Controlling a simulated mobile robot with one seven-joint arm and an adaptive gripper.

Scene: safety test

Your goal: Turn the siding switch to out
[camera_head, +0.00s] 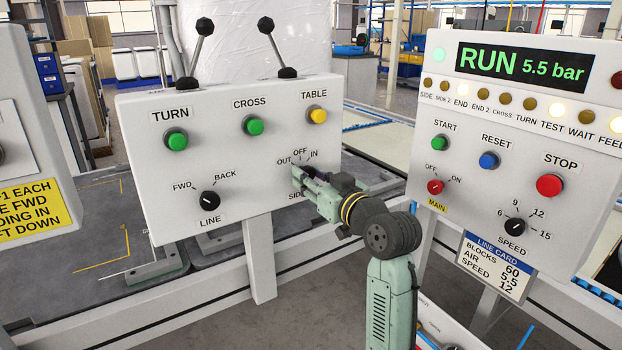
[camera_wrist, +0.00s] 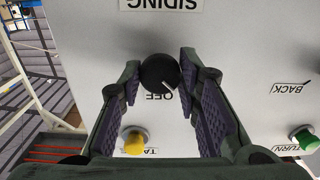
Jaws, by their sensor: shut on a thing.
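The siding switch is a round black knob (camera_wrist: 160,73) below the word SIDING in the upside-down wrist view. Its white pointer mark slants down and right there, toward the OUT side of OFF. My gripper (camera_wrist: 159,78) has its purple-padded fingers on either side of the knob and is shut on it. In the head view my gripper (camera_head: 300,174) is at the lower right of the left panel (camera_head: 150,130), hiding the knob. The labels OUT, OFF and IN show above it; OUT and IN are hidden in the wrist view.
Close by on the panel are the black LINE knob (camera_head: 210,200), yellow TABLE button (camera_head: 317,116), green CROSS button (camera_head: 252,125) and green TURN button (camera_head: 176,139). Two levers stand on top. The right panel (camera_head: 400,180) carries a red STOP button (camera_head: 550,186) and reads RUN 5.5 bar.

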